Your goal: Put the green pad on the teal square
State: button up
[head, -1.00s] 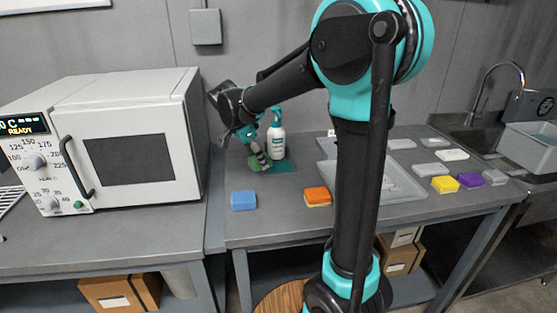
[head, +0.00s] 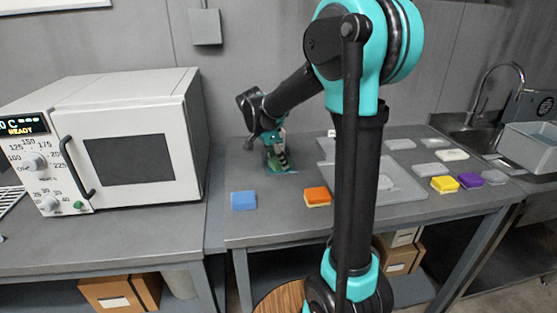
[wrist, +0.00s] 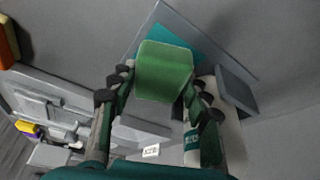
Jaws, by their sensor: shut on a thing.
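The green pad (wrist: 164,72) is gripped between the two fingers of my gripper (wrist: 160,84) in the wrist view. In the head view my gripper (head: 277,157) is low over the left part of the bench, and the pad is mostly hidden by the fingers. The teal square (wrist: 158,32) shows behind the pad in the wrist view, partly covered by it. In the head view a strip of the teal square (head: 289,170) shows beside the gripper. I cannot tell whether the pad touches it.
A blue pad (head: 243,200) and an orange pad (head: 317,196) lie nearer the front edge. A grey tray (head: 402,188), yellow pad (head: 444,184) and purple pad (head: 470,180) lie to the right.

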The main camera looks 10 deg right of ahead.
jog(key=shift+f, duration=0.1)
jog(key=o, duration=0.8)
jog(key=shift+c, duration=0.2)
jog(key=v, duration=1.2)
jog(key=shift+s+a, duration=0.1)
